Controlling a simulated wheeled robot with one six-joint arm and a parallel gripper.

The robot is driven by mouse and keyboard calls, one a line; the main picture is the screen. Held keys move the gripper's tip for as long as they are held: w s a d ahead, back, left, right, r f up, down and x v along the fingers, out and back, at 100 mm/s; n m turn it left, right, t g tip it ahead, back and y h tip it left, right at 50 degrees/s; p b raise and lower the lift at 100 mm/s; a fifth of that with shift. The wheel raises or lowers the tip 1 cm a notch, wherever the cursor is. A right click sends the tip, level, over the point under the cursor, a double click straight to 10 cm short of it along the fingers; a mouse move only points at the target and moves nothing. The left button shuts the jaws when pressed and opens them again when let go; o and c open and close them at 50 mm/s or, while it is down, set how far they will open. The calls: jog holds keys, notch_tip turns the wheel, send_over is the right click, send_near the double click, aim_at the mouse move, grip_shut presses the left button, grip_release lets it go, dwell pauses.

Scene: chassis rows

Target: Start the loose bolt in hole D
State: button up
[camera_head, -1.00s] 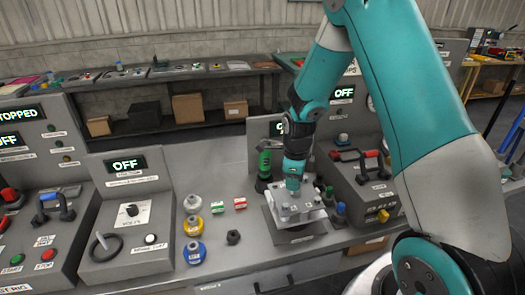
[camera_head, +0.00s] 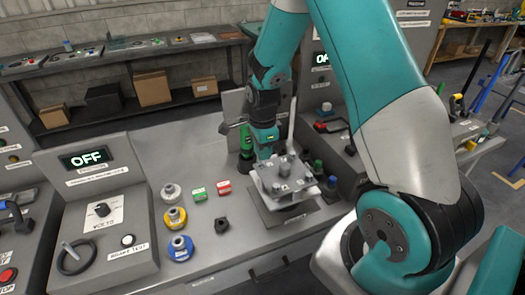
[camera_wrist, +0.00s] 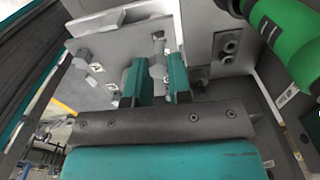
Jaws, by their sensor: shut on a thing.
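A grey fixture with an upper plate (camera_head: 290,178) stands on a dark base on the bench, with several bolts or studs on the plate. My gripper (camera_head: 265,155) is at the back left of this plate. In the wrist view, my gripper's two teal fingers (camera_wrist: 157,82) are shut on a grey bolt (camera_wrist: 157,66) between them. The bolt's far end is at or close to the pale plate (camera_wrist: 95,50); I cannot tell whether it sits in a hole. Other bolt heads (camera_wrist: 97,67) show left of the fingers. The letter of hole D cannot be read.
A green-bodied tool (camera_head: 245,140) stands close left of my gripper; it looms at the wrist view's upper right (camera_wrist: 285,40). Round grey, yellow and blue pieces, green and red boxes (camera_head: 224,187) and a black part (camera_head: 221,226) lie left. The front bench is clear.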

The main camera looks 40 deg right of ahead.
aim_at(263, 163)
jog(key=n, duration=0.3)
jog(key=shift+r+n, duration=0.1)
jog(key=shift+n, duration=0.2)
jog(key=n+p, duration=0.1)
jog(key=n, duration=0.4)
jog(key=shift+w+n, duration=0.1)
jog(key=shift+n, duration=0.3)
jog(key=shift+f+b, duration=0.65)
jog(key=shift+f, duration=0.5)
jog(key=shift+f+b, duration=0.35)
jog(key=shift+f, duration=0.15)
jog(key=shift+f, duration=0.1)
jog(key=m, duration=0.3)
jog(key=shift+m, duration=1.1)
